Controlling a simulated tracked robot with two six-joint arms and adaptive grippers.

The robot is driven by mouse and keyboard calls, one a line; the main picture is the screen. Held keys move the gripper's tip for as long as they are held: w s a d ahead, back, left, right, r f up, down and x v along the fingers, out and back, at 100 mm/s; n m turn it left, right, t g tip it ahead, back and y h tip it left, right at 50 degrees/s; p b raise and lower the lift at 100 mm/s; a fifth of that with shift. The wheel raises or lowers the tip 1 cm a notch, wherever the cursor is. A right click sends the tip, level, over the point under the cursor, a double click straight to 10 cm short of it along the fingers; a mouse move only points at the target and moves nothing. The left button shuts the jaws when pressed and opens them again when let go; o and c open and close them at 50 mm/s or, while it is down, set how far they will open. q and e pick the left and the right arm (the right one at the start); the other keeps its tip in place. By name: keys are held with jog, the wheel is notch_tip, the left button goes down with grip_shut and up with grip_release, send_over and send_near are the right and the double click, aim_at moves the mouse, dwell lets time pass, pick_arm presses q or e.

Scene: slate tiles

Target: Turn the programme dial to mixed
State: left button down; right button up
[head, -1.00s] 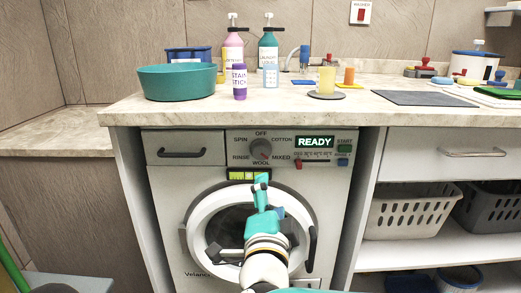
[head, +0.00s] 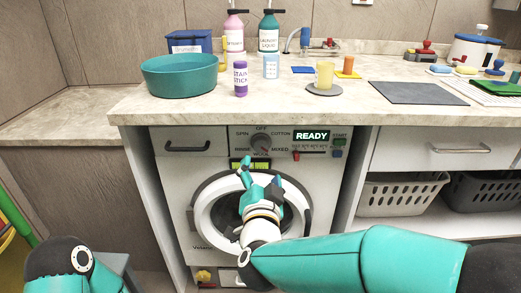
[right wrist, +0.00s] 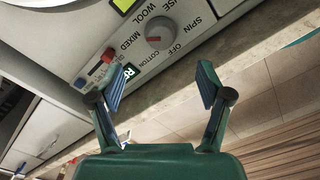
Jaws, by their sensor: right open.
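The programme dial (head: 262,141) is a round grey knob on the washing machine's front panel (head: 215,145). In the right wrist view, the dial (right wrist: 160,33) has a red mark on its side towards the MIXED and COTTON labels. The labels OFF, SPIN and WOOL also show around it. My right gripper (head: 260,174) is below the dial, in front of the machine's round door. In the right wrist view its two fingers (right wrist: 160,78) are spread and empty, with the dial beyond them and apart. My left gripper is out of view; only part of my left arm shows.
The panel has a READY display (head: 311,136), a red slider knob (head: 296,155) and a green START button (head: 339,142). The countertop (head: 230,107) juts out above the panel. A teal basin (head: 179,77) and a stain stick (head: 240,79) stand on it.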

aim_at(262, 148)
jog(key=w, duration=1)
jog(key=shift+w+b, duration=0.1)
jog(key=shift+b, duration=0.2)
jog(key=c, duration=1.2)
jog(key=shift+r+n+p, duration=0.15)
jog(key=shift+n+p, duration=0.25)
jog(key=shift+p, duration=0.25)
jog(key=shift+f+n, duration=0.2)
jog(key=shift+n, duration=0.2)
